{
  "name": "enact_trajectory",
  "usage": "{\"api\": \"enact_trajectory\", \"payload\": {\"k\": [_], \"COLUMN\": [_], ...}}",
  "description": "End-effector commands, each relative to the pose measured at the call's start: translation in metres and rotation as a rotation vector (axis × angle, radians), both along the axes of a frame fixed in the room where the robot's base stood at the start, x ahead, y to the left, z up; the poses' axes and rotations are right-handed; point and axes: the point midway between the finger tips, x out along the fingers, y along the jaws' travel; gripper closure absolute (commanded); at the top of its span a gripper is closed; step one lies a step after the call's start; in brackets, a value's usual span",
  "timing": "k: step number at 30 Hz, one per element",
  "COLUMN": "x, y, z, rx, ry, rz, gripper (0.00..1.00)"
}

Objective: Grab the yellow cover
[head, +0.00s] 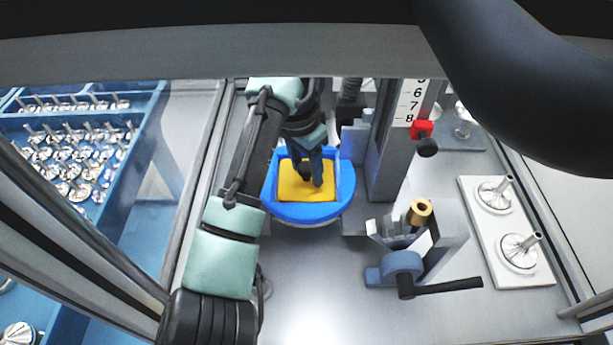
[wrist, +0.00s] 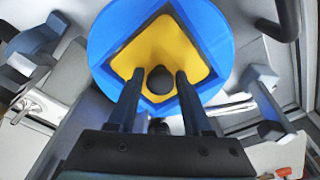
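The yellow cover (head: 292,189) lies in a square recess of the round blue holder (head: 340,200) near the middle of the head view. In the wrist view the yellow cover (wrist: 163,42) shows a dark round knob (wrist: 160,79) on it. My gripper (head: 310,176) is over the cover, reaching down to it. In the wrist view my gripper (wrist: 159,72) is open. Its two fingers stand on either side of the knob, with a visible gap at each side. In the head view the arm and fingers hide the knob and part of the cover.
A grey column with a scale (head: 410,100) and red block (head: 421,129) stands right of the holder. A blue clamp with a black handle (head: 440,286) is at front right. A white plate (head: 505,260) carries two metal parts. Blue trays of parts (head: 75,160) lie left.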

Motion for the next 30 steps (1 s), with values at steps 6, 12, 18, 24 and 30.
{"api": "enact_trajectory", "payload": {"k": [6, 12, 18, 24, 30], "x": [0.0, 0.0, 0.0, 0.001, 0.001], "y": [0.0, 0.0, 0.0, -0.001, 0.001], "z": [0.0, 0.001, 0.002, 0.025, 0.072], "rx": [0.0, 0.0, -0.001, 0.0, 0.002], "ry": [0.0, -0.001, -0.002, -0.006, -0.005], "rz": [0.0, 0.0, 0.0, -0.001, 0.001], "gripper": [0.91, 1.0, 1.0, 1.0, 1.0]}}
